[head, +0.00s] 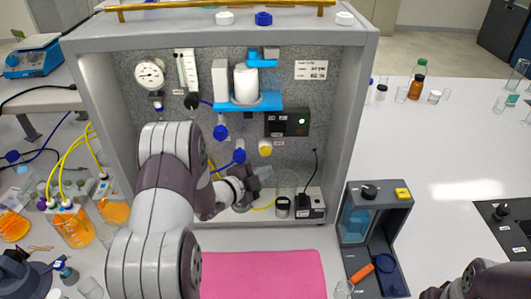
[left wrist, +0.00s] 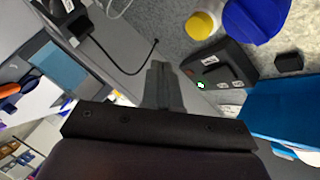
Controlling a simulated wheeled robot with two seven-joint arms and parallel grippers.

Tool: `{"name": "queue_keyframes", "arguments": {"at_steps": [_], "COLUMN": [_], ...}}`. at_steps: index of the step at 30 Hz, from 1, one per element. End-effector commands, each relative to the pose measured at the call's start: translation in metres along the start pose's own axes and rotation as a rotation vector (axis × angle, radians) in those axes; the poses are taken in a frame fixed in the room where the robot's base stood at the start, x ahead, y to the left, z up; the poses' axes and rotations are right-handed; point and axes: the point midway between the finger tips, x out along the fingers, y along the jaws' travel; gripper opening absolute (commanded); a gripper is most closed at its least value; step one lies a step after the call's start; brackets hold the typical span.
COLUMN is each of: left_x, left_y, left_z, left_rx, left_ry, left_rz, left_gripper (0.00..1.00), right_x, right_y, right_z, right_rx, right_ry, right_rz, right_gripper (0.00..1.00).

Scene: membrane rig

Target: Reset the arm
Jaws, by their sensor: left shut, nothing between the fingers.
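My left arm reaches from the lower left into the grey rig cabinet (head: 360,130).
The cabinet holds a gauge (head: 149,74), a flow tube (head: 187,72) and a blue bracket (head: 250,102). A black-capped jar (head: 283,206) and black adapter (head: 310,206) stand on its floor. A pink mat (head: 262,275) lies in front, a grey station (head: 375,220) to its right.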

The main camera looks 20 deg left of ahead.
Motion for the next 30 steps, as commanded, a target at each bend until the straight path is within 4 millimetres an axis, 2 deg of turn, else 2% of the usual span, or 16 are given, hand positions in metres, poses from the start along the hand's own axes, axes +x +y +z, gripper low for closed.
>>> {"name": "queue_keyframes", "arguments": {"at_steps": [17,20,23,24,25,26,27,29,30], "left_x": [-0.004,-0.007,-0.040,-0.061,-0.078,-0.096,-0.121,-0.155,-0.173], "left_y": [0.003,0.021,0.061,0.077,0.090,0.102,0.117,0.138,0.149], "left_z": [-0.003,0.019,0.063,0.071,0.070,0.064,0.049,0.016,-0.006], "left_rx": [-0.010,-0.130,-0.418,-0.555,-0.656,-0.753,-0.874,-1.027,-1.099], "left_ry": [-0.001,-0.115,-0.458,-0.625,-0.749,-0.867,-1.013,-1.193,-1.276], "left_rz": [0.001,0.073,0.194,0.234,0.259,0.280,0.303,0.334,0.354], "left_gripper": [0.00,0.00,0.00,0.00,0.00,0.00,0.00,0.00,0.00], "right_x": [0.000,0.000,0.001,0.006,0.010,0.015,0.021,0.030,0.035], "right_y": [0.000,0.000,0.000,0.000,0.000,0.000,0.000,0.000,0.000], "right_z": [0.000,0.000,0.000,0.001,0.001,0.002,0.002,0.004,0.004], "right_rx": [0.000,0.000,0.000,0.000,0.000,0.000,0.000,0.000,0.000], "right_ry": [0.000,0.000,0.000,0.000,0.000,0.000,0.000,0.000,0.000], "right_rz": [0.000,0.000,0.000,0.000,0.000,0.000,0.000,0.000,0.000], "right_gripper": [0.68,0.68,0.68,0.68,0.68,0.68,0.68,0.68,0.68]}}
